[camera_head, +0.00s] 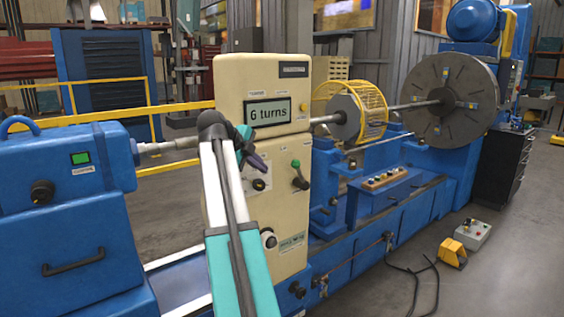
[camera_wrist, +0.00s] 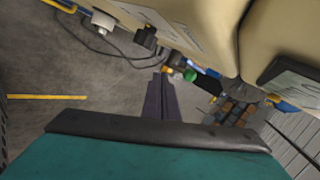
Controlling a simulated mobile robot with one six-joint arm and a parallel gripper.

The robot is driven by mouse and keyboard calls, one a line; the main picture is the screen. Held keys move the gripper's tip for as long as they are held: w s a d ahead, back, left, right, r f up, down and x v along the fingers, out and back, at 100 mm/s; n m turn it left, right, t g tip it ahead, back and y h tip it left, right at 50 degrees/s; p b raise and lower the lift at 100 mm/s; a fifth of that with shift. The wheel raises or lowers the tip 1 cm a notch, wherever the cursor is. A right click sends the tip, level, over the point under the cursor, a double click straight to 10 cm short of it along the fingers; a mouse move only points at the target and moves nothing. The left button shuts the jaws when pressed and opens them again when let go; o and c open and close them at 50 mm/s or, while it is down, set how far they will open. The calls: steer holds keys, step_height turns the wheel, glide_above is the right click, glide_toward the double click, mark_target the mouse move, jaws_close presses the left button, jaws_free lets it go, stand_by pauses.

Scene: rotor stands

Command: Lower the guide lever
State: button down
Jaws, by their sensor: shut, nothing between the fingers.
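A lever with a green knob (camera_head: 296,164) sits on the front of the cream cabinet (camera_head: 230,95). Its knob is at the top, above its grey hub. The green knob also shows in the wrist view (camera_wrist: 190,75), just right of and beyond my fingertips. My gripper (camera_head: 262,166) has dark purple fingers and is left of the lever in the head view, apart from it. In the wrist view the fingers (camera_wrist: 160,78) lie together, shut and empty. Any label naming the lever is too small to read.
A "6 turns" display (camera_head: 268,111) is above the lever. A yellow wire cage (camera_head: 373,110) and a large grey disc (camera_head: 450,100) stand to the right.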

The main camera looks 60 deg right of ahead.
steer(key=r, duration=0.1)
steer(key=s+r, duration=0.1)
steer(key=d+r+m, duration=0.1)
steer(key=shift+s+r, duration=0.25)
steer(key=shift+w+f, duration=0.1)
steer(key=s+d+f+p, duration=0.1)
steer(key=d+f+p, duration=0.4)
steer(key=d, duration=0.6)
steer(key=shift+s+d+f, duration=0.15)
steer(key=shift+s+f, duration=0.05)
steer(key=shift+f, duration=0.15)
